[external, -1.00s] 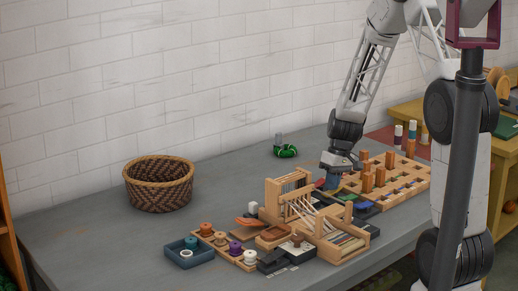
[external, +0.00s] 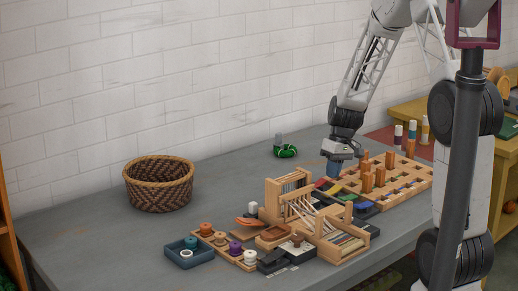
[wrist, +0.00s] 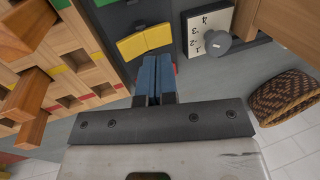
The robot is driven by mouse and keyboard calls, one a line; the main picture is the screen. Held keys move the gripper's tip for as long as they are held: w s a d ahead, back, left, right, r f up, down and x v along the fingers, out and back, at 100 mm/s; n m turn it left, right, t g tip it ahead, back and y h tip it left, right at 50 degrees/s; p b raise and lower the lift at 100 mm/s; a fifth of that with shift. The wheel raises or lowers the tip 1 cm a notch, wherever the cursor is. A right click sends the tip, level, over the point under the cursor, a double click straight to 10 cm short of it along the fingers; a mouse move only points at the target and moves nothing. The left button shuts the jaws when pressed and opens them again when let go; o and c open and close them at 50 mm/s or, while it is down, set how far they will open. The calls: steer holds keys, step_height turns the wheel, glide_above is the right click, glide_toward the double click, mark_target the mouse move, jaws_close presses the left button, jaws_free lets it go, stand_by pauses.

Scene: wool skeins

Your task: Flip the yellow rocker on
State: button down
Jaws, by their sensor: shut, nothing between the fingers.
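The yellow rocker (wrist: 145,42) sits on a dark panel in the wrist view, just beyond my fingertips. A ridge divides it into two halves; I cannot tell which half is pressed. In the external view it is a small yellow patch (external: 335,188) among other coloured rockers. My gripper (wrist: 157,58) is shut and empty, its blue fingers together. In the external view my gripper (external: 332,178) hangs above the far end of the panel, apart from the rocker as far as I can tell.
A white dial plate with a grey knob (wrist: 217,42) is beside the rocker. A wooden peg rack (external: 405,180) with upright orange blocks stands to the right. A wooden loom (external: 290,185) stands left. A woven basket (external: 158,185) is farther left, with bare table around it.

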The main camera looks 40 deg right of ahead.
mark_target(332, 192)
steer(key=a+v, duration=0.2)
steer(key=v, duration=0.7)
steer(key=shift+r, duration=0.7)
steer(key=shift+a, duration=0.1)
steer(key=s+a+r+h, duration=0.2)
steer(key=s+a+r, duration=1)
steer(key=s+a, duration=0.1)
steer(key=s+a+r+t, duration=0.1)
steer(key=s+a, duration=0.2)
steer(key=s, duration=0.5)
steer(key=s+a+r+t+h, duration=0.1)
steer(key=s+a+r, duration=0.1)
steer(key=s, duration=0.7)
steer(key=shift+a+r+t, duration=0.25)
steer(key=shift+a+t, duration=0.05)
steer(key=shift+a, duration=0.45)
steer(key=shift+w, duration=0.2)
stand_by(0.3)
